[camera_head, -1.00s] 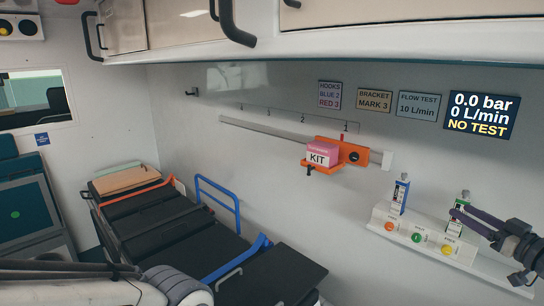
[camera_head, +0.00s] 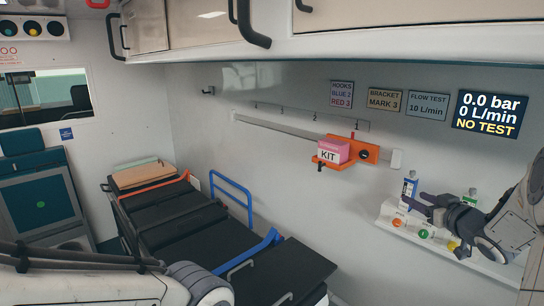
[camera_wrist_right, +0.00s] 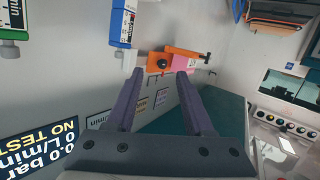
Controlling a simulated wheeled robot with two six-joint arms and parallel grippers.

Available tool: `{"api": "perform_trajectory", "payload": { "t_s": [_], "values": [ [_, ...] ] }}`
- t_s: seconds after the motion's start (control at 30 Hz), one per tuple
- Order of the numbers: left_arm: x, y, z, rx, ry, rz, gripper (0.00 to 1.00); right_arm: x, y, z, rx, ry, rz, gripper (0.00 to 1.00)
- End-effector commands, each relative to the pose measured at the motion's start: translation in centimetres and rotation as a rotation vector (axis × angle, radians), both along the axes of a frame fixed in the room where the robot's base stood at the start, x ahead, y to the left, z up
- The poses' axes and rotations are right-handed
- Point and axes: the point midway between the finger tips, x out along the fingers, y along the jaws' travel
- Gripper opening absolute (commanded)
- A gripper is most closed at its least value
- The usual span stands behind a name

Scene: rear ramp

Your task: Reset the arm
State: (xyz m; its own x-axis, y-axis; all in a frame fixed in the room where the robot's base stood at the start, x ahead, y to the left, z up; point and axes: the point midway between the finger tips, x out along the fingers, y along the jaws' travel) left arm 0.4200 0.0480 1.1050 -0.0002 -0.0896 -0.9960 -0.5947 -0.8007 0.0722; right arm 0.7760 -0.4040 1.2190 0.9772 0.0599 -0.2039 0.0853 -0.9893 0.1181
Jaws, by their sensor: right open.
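My right gripper (camera_head: 418,202) is at the right of the head view, in front of the white shelf of bottles. Its dark purple fingers point left, and my white and grey forearm comes in from the right edge. In the right wrist view the gripper (camera_wrist_right: 158,78) has its two fingers spread apart with nothing between them. Beyond the fingertips there is the orange bracket. My left arm's white and grey links lie across the lower left of the head view, and its gripper is out of sight.
A pink and white KIT box (camera_head: 333,150) sits in an orange bracket (camera_head: 366,152) on the wall rail (camera_head: 280,130). A black stretcher (camera_head: 185,222) with blue rails is below. A screen (camera_head: 490,113) reads NO TEST.

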Motion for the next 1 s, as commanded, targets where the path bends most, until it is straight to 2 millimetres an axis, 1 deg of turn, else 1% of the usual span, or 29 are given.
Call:
{"api": "perform_trajectory", "payload": {
  "t_s": [0.03,0.07,0.13,0.17,0.2,0.27,0.3,0.37,0.4,0.47,0.5,0.57,0.6,0.67,0.7,0.8,0.9,1.0],
  "values": [
    [0.0,0.0,0.0,0.0,0.0,0.0,0.5,0.8,2.6,0.0,-0.015,0.031,0.0,0.52],
    [0.0,0.0,0.0,0.0,0.0,0.0,0.5,1.2,4.0,-0.1,-0.024,0.055,-0.008,0.52],
    [0.0,0.0,0.0,0.0,0.0,0.0,0.5,1.5,7.7,-0.7,-0.044,0.127,-0.023,0.52],
    [0.0,0.0,0.0,0.0,0.0,0.0,0.5,1.3,9.5,-1.1,-0.051,0.163,-0.026,0.52],
    [0.0,0.0,0.0,0.0,0.0,0.0,0.5,0.9,11.9,-1.6,-0.06,0.217,-0.03,0.52],
    [0.0,0.0,0.0,0.0,0.0,0.0,0.5,-0.4,15.5,-2.7,-0.075,0.303,-0.026,0.52],
    [0.0,0.0,0.0,0.0,0.0,0.0,0.5,-1.7,17.9,-3.4,-0.084,0.365,-0.019,0.52],
    [0.0,0.0,0.0,0.0,0.0,0.0,0.5,-4.1,21.4,-4.7,-0.099,0.464,0.003,0.52],
    [0.0,0.0,0.0,0.0,0.0,0.0,0.5,-6.1,23.6,-5.6,-0.108,0.533,0.025,0.52],
    [0.0,0.0,0.0,0.0,0.0,0.0,0.5,-9.3,26.5,-6.8,-0.128,0.636,0.056,0.52],
    [0.0,0.0,0.0,0.0,0.0,0.0,0.5,-11.7,28.2,-7.6,-0.142,0.703,0.083,0.52],
    [0.0,0.0,0.0,0.0,0.0,0.0,0.5,-15.5,30.6,-8.7,-0.162,0.806,0.132,0.52],
    [0.0,0.0,0.0,0.0,0.0,0.0,0.5,-18.2,31.9,-9.3,-0.178,0.875,0.168,0.52],
    [0.0,0.0,0.0,0.0,0.0,0.0,0.5,-22.1,33.4,-10.1,-0.204,0.97,0.225,0.52],
    [0.0,0.0,0.0,0.0,0.0,0.0,0.5,-24.5,34.2,-10.5,-0.221,1.03,0.262,0.52],
    [0.0,0.0,0.0,0.0,0.0,0.0,0.5,-29.8,35.3,-11.1,-0.264,1.155,0.345,0.52],
    [0.0,0.0,0.0,0.0,0.0,0.0,0.5,-33.4,35.7,-11.4,-0.296,1.242,0.404,0.52],
    [0.0,0.0,0.0,0.0,0.0,0.0,0.5,-35.3,35.6,-11.4,-0.312,1.286,0.434,0.52]
  ]
}}
